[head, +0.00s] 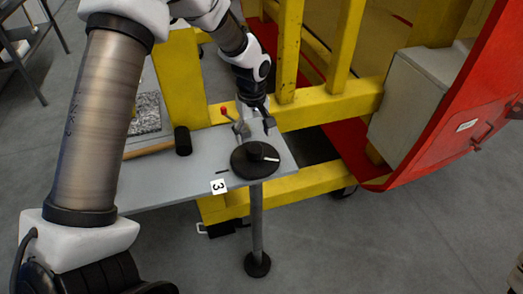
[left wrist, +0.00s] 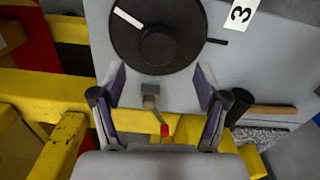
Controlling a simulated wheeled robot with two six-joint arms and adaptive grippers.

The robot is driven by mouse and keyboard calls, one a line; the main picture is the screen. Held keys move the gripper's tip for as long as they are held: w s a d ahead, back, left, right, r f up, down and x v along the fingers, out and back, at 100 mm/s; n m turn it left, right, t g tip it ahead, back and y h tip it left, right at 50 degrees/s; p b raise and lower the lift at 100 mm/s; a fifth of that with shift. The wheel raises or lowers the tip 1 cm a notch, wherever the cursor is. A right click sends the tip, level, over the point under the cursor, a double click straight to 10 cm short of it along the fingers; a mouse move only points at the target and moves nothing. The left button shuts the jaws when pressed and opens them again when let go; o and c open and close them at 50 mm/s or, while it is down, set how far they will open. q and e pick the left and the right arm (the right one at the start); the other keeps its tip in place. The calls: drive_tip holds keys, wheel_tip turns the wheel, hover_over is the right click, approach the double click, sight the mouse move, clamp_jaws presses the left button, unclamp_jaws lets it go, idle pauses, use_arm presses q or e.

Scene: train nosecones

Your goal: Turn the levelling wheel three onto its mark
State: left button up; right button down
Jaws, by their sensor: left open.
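Levelling wheel three (head: 243,165) is a black disc with a raised hub at the front right corner of a grey plate, above a post. Its white line (head: 267,158) points right in the head view. A short black mark (head: 222,172) lies on the plate to the wheel's left, beside the "3" label (head: 218,187). The white line and the mark are not in line. My left gripper (head: 255,117) is open and empty, just behind the wheel. In the left wrist view, the wheel (left wrist: 185,45) is beyond the spread fingertips (left wrist: 161,86). My right gripper is out of view.
A red-tipped lever (head: 226,113) stands on the plate close to my left gripper. A black-headed mallet (head: 183,141) with a wooden handle lies to the left. A yellow frame (head: 330,105) is behind, and a red shell (head: 440,110) is at right.

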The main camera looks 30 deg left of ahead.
sight(255, 148)
use_arm(q)
drive_tip(key=f, duration=0.2)
drive_tip(key=f+p, duration=0.1)
drive_tip(key=f, duration=0.3)
drive_tip(key=shift+w+d, duration=0.2)
drive_tip(key=shift+d, duration=0.15)
drive_tip(key=shift+a+f, duration=0.15)
drive_tip(key=shift+f, duration=0.35)
drive_tip(key=shift+s+a, duration=0.15)
drive_tip(key=shift+c, duration=0.4)
clamp_jaws()
